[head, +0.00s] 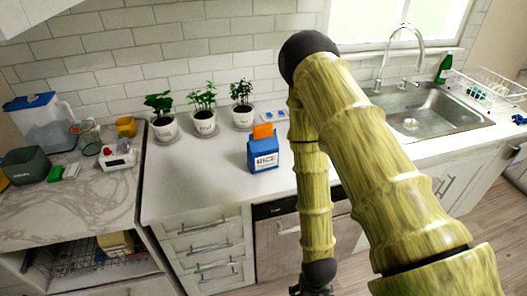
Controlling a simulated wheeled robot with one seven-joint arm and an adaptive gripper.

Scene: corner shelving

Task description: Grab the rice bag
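The rice bag (264,152) is a small blue bag with a white label reading RICE and an orange top. It stands upright on the white countertop, left of my arm and in front of the potted plants. My arm, with a bamboo-like look, reaches across the middle and bends down in front of the counter. My gripper (312,289) is only partly visible at the bottom edge, below the counter top and in front of the dishwasher. Its fingers are cut off by the frame. Nothing touches the rice bag.
Three potted plants (204,122) stand behind the bag against the tiled wall. A sink (425,110) with a faucet lies to the right. A marble counter (90,195) at left holds a pitcher (45,125) and small items. Bare countertop (205,180) surrounds the bag.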

